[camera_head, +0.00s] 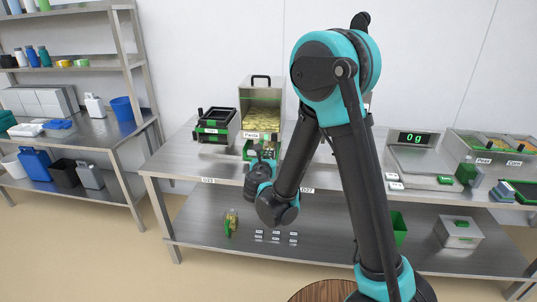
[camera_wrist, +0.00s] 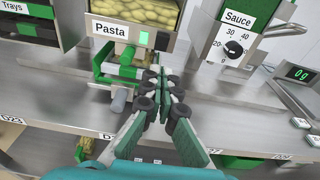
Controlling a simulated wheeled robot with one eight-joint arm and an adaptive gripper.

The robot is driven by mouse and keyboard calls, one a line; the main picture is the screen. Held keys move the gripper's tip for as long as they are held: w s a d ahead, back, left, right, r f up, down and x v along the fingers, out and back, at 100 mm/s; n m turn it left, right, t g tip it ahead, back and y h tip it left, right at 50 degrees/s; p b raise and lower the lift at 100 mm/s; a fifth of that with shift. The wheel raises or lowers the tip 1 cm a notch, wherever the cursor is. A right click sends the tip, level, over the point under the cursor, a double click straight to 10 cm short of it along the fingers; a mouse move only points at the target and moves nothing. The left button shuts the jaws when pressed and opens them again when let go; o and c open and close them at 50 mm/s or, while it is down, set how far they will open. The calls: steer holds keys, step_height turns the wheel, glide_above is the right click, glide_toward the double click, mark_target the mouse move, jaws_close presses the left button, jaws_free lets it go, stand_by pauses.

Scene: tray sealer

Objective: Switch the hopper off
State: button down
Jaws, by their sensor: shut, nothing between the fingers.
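The pasta hopper (camera_head: 262,95) stands on the bench, its clear front showing pasta inside. In the wrist view, its front strip bears the Pasta label (camera_wrist: 109,29), a lit green patch (camera_wrist: 144,39) and a small dark piece (camera_wrist: 162,41) to the right of it. I cannot tell which of these is the switch. My gripper (camera_wrist: 157,74) is shut and empty, its fingertips just below and in front of this strip. Contact cannot be made out. In the head view my arm hides part of the bench right of the hopper.
A green-and-metal part (camera_wrist: 118,68) juts out below the hopper, left of my fingers. The sauce dispenser (camera_wrist: 239,30) with its dial stands to the right. A tray holder (camera_head: 215,125) stands left, a scale (camera_head: 413,155) right.

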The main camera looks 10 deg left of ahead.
steer(key=w, duration=1)
steer(key=shift+w+d+f, duration=0.15)
steer(key=shift+w+d, duration=0.05)
steer(key=shift+w, duration=0.1)
steer(key=shift+w+r+g, duration=0.25)
steer(key=shift+w+g, duration=0.15)
steer(key=shift+g, duration=0.2)
steer(key=shift+s, duration=0.1)
